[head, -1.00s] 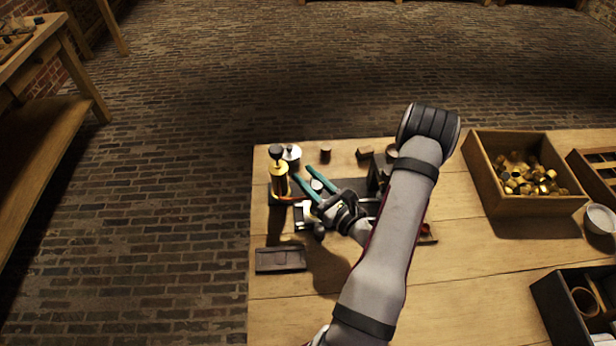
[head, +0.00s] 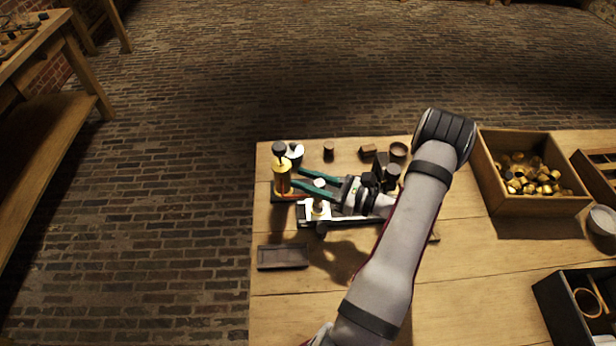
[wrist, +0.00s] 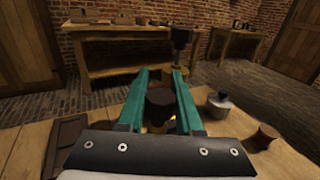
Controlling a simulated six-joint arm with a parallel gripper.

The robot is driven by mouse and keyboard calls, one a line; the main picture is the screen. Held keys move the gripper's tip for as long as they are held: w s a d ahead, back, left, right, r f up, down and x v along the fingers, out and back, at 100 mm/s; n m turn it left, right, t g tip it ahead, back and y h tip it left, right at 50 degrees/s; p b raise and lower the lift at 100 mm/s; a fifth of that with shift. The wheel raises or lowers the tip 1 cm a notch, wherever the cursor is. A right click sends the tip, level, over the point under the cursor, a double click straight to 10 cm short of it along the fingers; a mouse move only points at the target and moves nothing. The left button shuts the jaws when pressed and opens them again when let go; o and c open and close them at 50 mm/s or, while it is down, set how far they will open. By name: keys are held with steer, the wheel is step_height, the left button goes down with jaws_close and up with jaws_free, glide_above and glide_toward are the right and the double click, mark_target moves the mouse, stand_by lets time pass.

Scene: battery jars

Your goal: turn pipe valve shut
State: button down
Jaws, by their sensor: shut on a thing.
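My gripper (head: 308,180) has long teal fingers that point left across the workbench, nearly level in the head view. They lie on both sides of a small round knob (head: 319,182), which I take to be the pipe valve's; its top looks pale in the head view. In the wrist view the knob (wrist: 160,95) looks dark and sits between the fingers, short of their tips, with something yellow below it. My gripper (wrist: 160,72) is shut on it. The valve's lower part is mostly hidden. Its turned position cannot be read.
A brass post with a black top (head: 281,176) stands just past the fingertips, beside a grey lidded jar (wrist: 220,103). A dark tray (head: 283,257) is at the front left. A box of brass pieces (head: 487,180) stands right.

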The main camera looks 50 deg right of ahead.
steer(key=shift+s+a+n+g+y, duration=0.15)
steer(key=shift+n+g+y, duration=0.25)
steer(key=shift+n+y, duration=0.45)
steer(key=shift+y, duration=0.45)
steer(key=c, duration=0.6)
jaws_free()
